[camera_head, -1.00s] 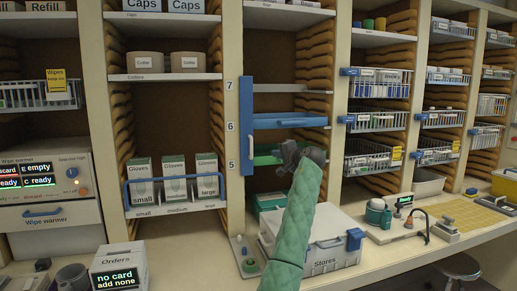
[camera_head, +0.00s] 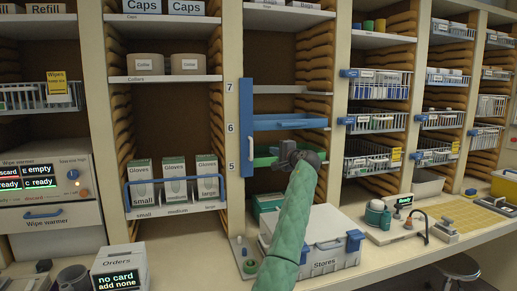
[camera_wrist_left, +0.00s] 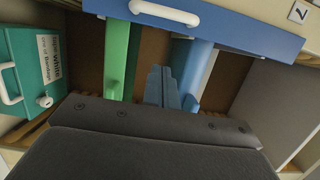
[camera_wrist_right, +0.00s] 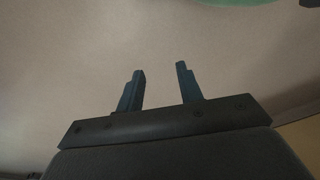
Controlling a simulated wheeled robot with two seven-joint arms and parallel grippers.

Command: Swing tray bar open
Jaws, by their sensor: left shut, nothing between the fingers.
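The tray bar (camera_head: 246,125) is a blue upright bar at the left edge of the tray bay, beside the numbers 7, 6 and 5. Its white handle (camera_head: 250,162) is near its lower end. In the left wrist view the bar (camera_wrist_left: 235,32) runs across the top, with the handle (camera_wrist_left: 165,13) at the edge. My left gripper (camera_head: 281,154) is at the green tray's height, right of the bar and apart from the handle. Its fingers (camera_wrist_left: 158,88) are shut and empty. My right gripper (camera_wrist_right: 160,85) is open and empty, seen only in its wrist view.
A blue tray (camera_head: 288,122) and a green tray (camera_head: 262,161) sit in the bay behind my left gripper. A teal box (camera_head: 265,203) and a white Stores box (camera_head: 325,248) stand below. Wire baskets (camera_head: 375,122) fill the bay to the right.

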